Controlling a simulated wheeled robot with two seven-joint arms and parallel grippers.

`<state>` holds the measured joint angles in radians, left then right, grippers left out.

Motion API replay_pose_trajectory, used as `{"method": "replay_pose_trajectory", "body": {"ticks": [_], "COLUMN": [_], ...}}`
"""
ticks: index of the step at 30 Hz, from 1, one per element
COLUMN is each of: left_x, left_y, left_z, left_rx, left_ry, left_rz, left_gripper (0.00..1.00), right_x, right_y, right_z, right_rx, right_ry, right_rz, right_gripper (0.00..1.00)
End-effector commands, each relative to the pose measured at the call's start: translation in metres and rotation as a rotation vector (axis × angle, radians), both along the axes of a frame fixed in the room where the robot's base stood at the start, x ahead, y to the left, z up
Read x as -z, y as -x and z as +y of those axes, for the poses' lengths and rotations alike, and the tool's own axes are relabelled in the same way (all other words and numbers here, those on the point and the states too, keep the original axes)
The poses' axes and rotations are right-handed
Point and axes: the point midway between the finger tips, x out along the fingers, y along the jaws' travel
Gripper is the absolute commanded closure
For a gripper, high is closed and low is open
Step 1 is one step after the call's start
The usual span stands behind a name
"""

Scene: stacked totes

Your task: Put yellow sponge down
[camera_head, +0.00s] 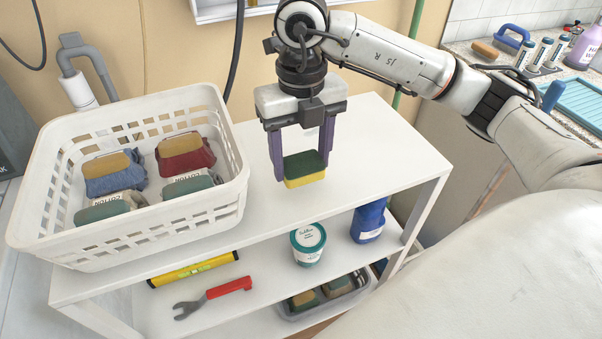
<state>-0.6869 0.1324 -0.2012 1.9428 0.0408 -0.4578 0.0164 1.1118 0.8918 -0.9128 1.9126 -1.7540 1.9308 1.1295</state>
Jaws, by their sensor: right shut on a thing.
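The yellow sponge (305,181) has a dark green top layer and a yellow lower layer. My right gripper (304,169) points down and is shut on the sponge, with a purple finger on each side. The sponge is over the white top of the shelf unit (370,142), right of the white basket. I cannot tell whether its underside touches the top or hangs slightly above it. My left gripper is not in view.
The top is clear right of the sponge. Lower shelves hold a yellow level (193,270), a red-handled wrench (228,287), a teal-lidded tub (308,243), a blue bottle (368,222) and a sponge bin (325,306).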

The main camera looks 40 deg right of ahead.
Motion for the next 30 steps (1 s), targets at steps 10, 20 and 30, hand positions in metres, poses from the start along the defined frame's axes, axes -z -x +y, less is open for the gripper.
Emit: {"method": "replay_pose_trajectory", "body": {"ticks": [10, 20, 30], "left_x": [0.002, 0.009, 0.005], "left_y": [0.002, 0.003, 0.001], "left_z": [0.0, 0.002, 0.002], "left_rx": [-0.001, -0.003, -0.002], "left_ry": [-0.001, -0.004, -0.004], "left_rz": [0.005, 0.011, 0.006], "left_gripper": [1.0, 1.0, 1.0], "right_x": [0.038, 0.043, 0.041], "right_y": [0.0, 0.0, 0.0], "right_z": [0.0, 0.0, 0.0], "right_rx": [0.0, -0.001, -0.002], "right_ry": [0.0, 0.0, 0.0], "right_rz": [0.0, -0.001, -0.001], "right_gripper": [0.61, 0.61, 0.24]}}
